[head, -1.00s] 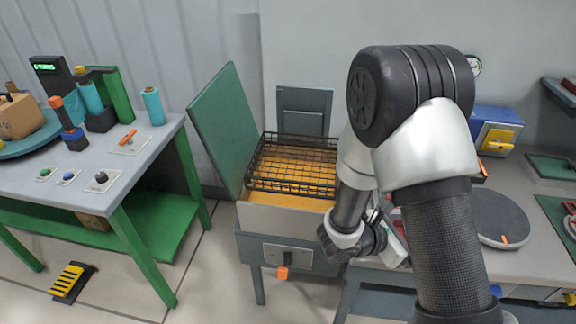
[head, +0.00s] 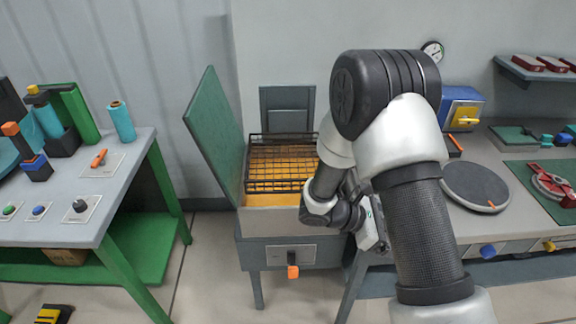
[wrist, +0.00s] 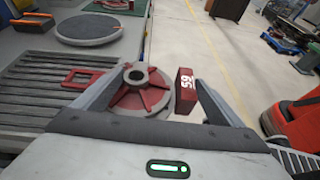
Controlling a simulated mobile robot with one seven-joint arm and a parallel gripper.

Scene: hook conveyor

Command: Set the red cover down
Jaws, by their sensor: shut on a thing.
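The red cover (wrist: 143,97) is between the fingers of my gripper (wrist: 158,82) in the wrist view. It is round and ribbed, with a dark ring-shaped hub. A red block marked with white digits (wrist: 185,91) is beside it, near the right finger; I cannot tell whether it is part of the cover. My gripper is shut on the cover. In the head view my gripper (head: 372,228) hangs in front of the bench edge, partly behind my arm, and the cover is hidden there.
A grey round plate (head: 474,187) and a green mat (head: 520,172) with a red-and-grey part (head: 552,186) lie on the right bench. The wrist view shows a slatted grey surface (wrist: 38,97) with a red frame (wrist: 82,78). A wire basket (head: 283,163) stands in the open-lidded tank.

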